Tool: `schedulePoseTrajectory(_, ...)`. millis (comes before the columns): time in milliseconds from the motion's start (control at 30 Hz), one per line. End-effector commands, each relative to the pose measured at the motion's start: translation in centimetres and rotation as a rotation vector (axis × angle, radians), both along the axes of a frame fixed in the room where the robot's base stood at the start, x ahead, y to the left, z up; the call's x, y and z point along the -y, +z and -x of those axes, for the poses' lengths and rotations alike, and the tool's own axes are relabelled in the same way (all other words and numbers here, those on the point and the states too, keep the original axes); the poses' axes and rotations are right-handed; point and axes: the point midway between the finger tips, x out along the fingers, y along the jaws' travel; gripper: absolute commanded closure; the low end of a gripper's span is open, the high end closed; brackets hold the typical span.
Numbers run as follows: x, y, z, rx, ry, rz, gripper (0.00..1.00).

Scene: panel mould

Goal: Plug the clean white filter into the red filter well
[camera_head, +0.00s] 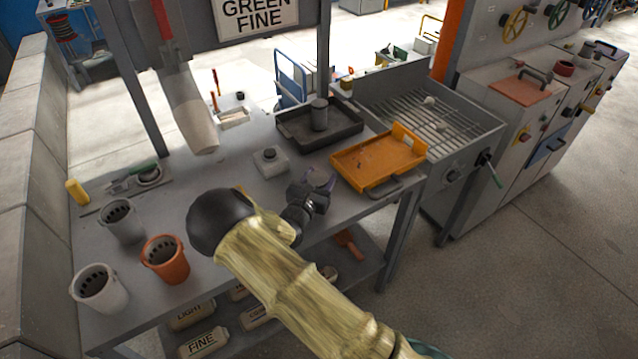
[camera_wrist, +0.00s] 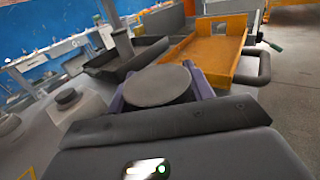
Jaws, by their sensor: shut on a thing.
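My gripper (camera_head: 322,182) is over the right part of the grey bench, close to its front edge and left of the orange tray. In the wrist view its purple fingers (camera_wrist: 162,90) are shut on a round grey-topped thing (camera_wrist: 158,85). Only its flat round end shows clearly, and I cannot tell whether it is the clean white filter. The red filter well (camera_head: 165,258) looks like an orange-red, open-topped cup with slots inside. It stands upright at the bench's left front, well left of my gripper. I see nothing sticking out of it.
A white cup (camera_head: 99,288) and grey cup (camera_head: 122,220) flank the red one. A dark tray (camera_head: 290,135) holds a grey cylinder (camera_head: 319,114). The orange tray (camera_head: 372,170) and a knobbed white block (camera_head: 270,160) are nearby. A pale pipe (camera_head: 190,110) hangs over the bench.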

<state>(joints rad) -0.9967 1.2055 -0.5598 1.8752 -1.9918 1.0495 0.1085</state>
Motion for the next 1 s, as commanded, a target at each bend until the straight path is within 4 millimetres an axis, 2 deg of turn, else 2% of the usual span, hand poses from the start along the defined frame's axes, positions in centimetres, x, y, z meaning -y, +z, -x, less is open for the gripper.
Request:
schedulePoseTrajectory(167, -0.1, 1.8, 0.0, 0.002, 0.001, -0.003, 0.74)
schedulePoseTrajectory(500, 0.0, 7.7, 0.0, 0.004, 0.000, -0.004, 0.74)
schedulePoseTrajectory(600, 0.0, 8.9, 0.0, 0.003, 0.000, -0.002, 0.74)
schedulePoseTrajectory(733, 0.0, 9.7, 0.0, 0.000, 0.001, 0.000, 0.74)
schedulePoseTrajectory(1000, 0.0, 9.8, 0.0, 0.001, 0.000, 0.001, 0.74)
